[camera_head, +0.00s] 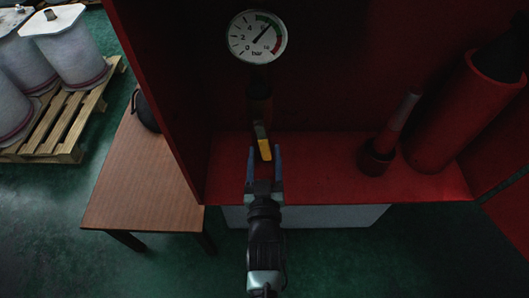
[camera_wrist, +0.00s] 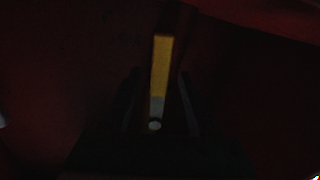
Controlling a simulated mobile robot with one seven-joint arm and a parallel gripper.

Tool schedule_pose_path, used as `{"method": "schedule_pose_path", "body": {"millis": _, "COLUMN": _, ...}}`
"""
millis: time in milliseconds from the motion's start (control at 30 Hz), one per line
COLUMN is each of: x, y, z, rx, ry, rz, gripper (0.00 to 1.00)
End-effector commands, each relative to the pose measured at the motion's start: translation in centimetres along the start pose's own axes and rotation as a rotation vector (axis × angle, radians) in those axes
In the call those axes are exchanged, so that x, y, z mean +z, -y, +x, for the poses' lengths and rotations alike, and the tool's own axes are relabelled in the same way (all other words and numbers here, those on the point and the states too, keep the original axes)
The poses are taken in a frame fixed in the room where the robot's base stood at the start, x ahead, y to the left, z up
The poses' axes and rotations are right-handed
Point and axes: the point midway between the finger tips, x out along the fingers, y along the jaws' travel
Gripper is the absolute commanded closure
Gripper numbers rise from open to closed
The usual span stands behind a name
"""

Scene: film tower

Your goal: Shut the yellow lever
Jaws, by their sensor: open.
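The yellow lever (camera_head: 263,143) sits on a valve below the gauge, inside the red cabinet. In the head view it hangs roughly downward, tilted slightly, between the finger ends of my gripper (camera_head: 264,155). In the wrist view the lever (camera_wrist: 160,70) shows as a yellow bar with a pale lower part, running up between and beyond the two dark fingers of my gripper (camera_wrist: 157,95). The fingers are open, one on each side of the lever. The wrist view is very dark, and I cannot tell whether either finger touches it.
A round pressure gauge (camera_head: 258,37) is above the lever. A red cylinder (camera_head: 455,115) and a smaller red holder with a grey-tipped stick (camera_head: 376,158) stand at the right on the cabinet floor (camera_head: 320,175). A wooden table (camera_head: 140,180) is at the left.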

Motion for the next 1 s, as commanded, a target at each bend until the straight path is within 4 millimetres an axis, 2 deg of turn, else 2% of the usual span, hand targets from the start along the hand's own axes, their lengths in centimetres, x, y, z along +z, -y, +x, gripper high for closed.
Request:
{"method": "schedule_pose_path", "body": {"millis": 333, "x": 0.00, "y": 0.01, "z": 0.39, "rx": 0.000, "ry": 0.000, "rz": 0.000, "gripper": 0.40}}
{"method": "schedule_pose_path", "body": {"millis": 367, "x": 0.00, "y": 0.01, "z": 0.38, "rx": 0.000, "ry": 0.000, "rz": 0.000, "gripper": 0.44}}
{"method": "schedule_pose_path", "body": {"millis": 667, "x": 0.00, "y": 0.01, "z": 0.36, "rx": 0.000, "ry": 0.000, "rz": 0.000, "gripper": 0.98}}
{"method": "schedule_pose_path", "body": {"millis": 700, "x": 0.00, "y": 0.01, "z": 0.36, "rx": 0.000, "ry": 0.000, "rz": 0.000, "gripper": 1.00}}
{"method": "schedule_pose_path", "body": {"millis": 1000, "x": 0.01, "y": 0.01, "z": 0.35, "rx": 0.000, "ry": 0.000, "rz": 0.000, "gripper": 1.00}}
